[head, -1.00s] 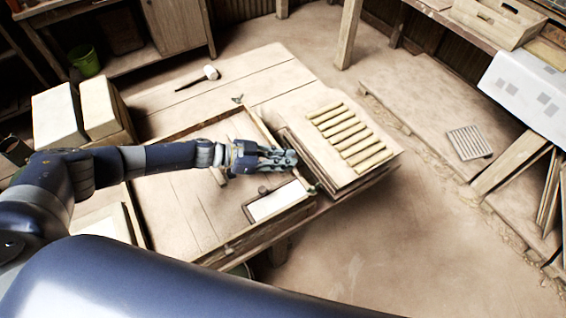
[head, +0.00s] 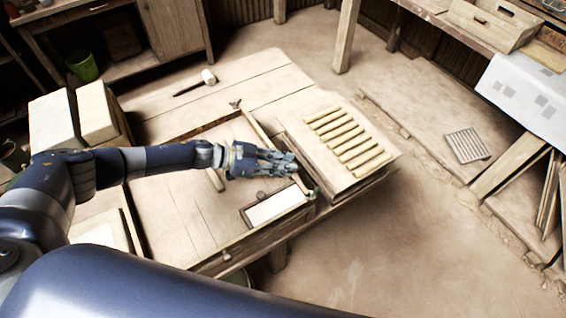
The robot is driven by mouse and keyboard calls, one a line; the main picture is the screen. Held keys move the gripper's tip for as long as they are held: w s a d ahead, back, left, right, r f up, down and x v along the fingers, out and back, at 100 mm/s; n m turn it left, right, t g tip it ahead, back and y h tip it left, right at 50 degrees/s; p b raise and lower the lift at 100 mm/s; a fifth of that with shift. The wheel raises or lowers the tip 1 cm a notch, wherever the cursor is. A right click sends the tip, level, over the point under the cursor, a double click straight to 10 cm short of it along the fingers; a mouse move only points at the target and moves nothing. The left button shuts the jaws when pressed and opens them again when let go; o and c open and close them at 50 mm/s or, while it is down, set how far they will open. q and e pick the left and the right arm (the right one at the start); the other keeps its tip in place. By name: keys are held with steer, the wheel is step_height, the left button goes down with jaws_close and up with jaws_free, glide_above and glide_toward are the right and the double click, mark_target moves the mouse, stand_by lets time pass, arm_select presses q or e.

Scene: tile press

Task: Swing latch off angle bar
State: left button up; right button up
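My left gripper (head: 293,162) reaches in from the left over the right side of the wooden press frame. Its fingers look apart, with nothing visible between them. A long bar (head: 262,133), probably the angle bar, runs along the frame's right edge and passes behind the fingers. A small greenish fitting (head: 313,193), possibly the latch, sits at the near right corner, beyond and below the fingertips and apart from them. Another small winged fitting (head: 235,104) is at the far corner. Which one is the latch is not clear. My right gripper is not in view.
A board with a row of tan strips (head: 347,137) lies just right of the frame. A white-faced block (head: 274,205) lies in the near corner. A mallet (head: 208,77) lies at the back of the table. Pale blocks (head: 97,112) stand at the left.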

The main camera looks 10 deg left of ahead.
arm_select(q)
steer(key=v, duration=1.2)
